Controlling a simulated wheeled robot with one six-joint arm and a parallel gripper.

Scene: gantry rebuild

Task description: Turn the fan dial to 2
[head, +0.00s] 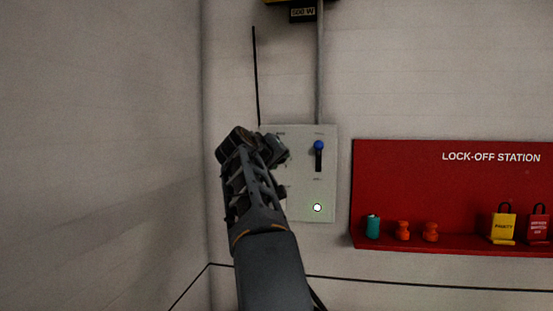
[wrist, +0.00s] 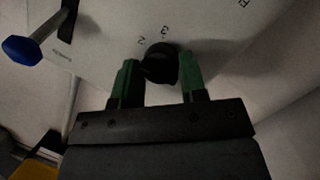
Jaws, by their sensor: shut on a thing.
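The fan dial (wrist: 160,62) is a black knob on the pale control panel (head: 319,188), with the printed digits 2 and 3 beside it in the wrist view. My gripper (wrist: 160,78) is shut on the dial, a green-tipped finger on each side of it. Where the dial's pointer stands cannot be made out. In the head view my gripper (head: 262,146) covers the left part of the panel and hides the dial.
A blue-tipped lever (head: 319,147) and a lit round lamp (head: 317,208) are on the panel, right of my gripper. The blue tip also shows in the wrist view (wrist: 22,50). A red lock-off station (head: 440,185) with locks and tags hangs to the right.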

